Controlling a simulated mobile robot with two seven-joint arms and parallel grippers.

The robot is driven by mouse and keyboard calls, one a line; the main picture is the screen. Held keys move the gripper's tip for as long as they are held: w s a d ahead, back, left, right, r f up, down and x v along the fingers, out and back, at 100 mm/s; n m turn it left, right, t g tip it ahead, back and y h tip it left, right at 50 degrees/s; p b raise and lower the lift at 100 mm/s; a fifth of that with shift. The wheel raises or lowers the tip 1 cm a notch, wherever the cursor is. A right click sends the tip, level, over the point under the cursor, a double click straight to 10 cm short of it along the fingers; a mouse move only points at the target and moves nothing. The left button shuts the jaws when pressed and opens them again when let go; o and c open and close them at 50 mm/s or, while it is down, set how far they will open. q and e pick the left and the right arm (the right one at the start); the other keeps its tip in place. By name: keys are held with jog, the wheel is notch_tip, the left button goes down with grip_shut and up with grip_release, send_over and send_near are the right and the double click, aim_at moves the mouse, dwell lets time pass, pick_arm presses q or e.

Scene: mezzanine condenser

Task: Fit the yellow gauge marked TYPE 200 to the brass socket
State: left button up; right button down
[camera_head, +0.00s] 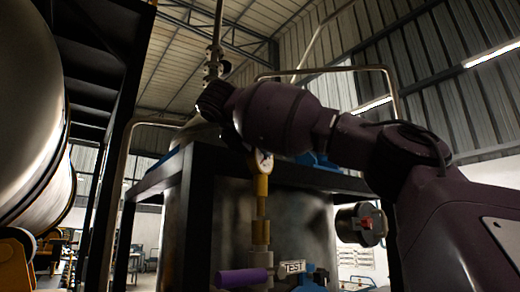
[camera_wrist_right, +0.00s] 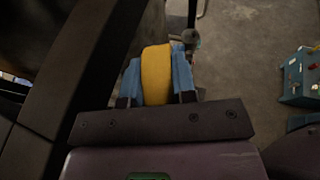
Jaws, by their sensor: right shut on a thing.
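My right gripper (camera_wrist_right: 157,62) is shut on the yellow gauge (camera_wrist_right: 156,82), held between blue finger pads in the right wrist view. In the head view the gauge (camera_head: 262,160) shows a pale face just below my right arm; its marking cannot be read. A yellow-brass stem runs down below it, in line with the brass socket (camera_head: 261,232) on the pipework. I cannot tell whether the stem is seated or only just above the socket. My arm hides the fingers in the head view. My left gripper is not in view.
A dark frame (camera_head: 198,215) surrounds a large metal tank (camera_head: 306,215). Near the socket are a purple handle (camera_head: 243,278) and a TEST tag (camera_head: 293,267). Another round gauge with red (camera_head: 361,224) is at the right. A big cylinder (camera_head: 30,90) fills the left.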

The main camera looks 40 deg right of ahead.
aim_at(259, 175)
dwell(0.7)
jog(key=shift+f+b, duration=0.7)
jog(key=shift+f, duration=0.3)
jog(key=shift+f+b, duration=0.55)
jog(key=shift+f, duration=0.15)
jog(key=shift+f+b, duration=0.55)
jog(key=shift+f, duration=0.2)
jog(key=c, duration=0.8)
grip_release()
jog(key=shift+c, duration=0.2)
jog(key=shift+a, duration=0.1)
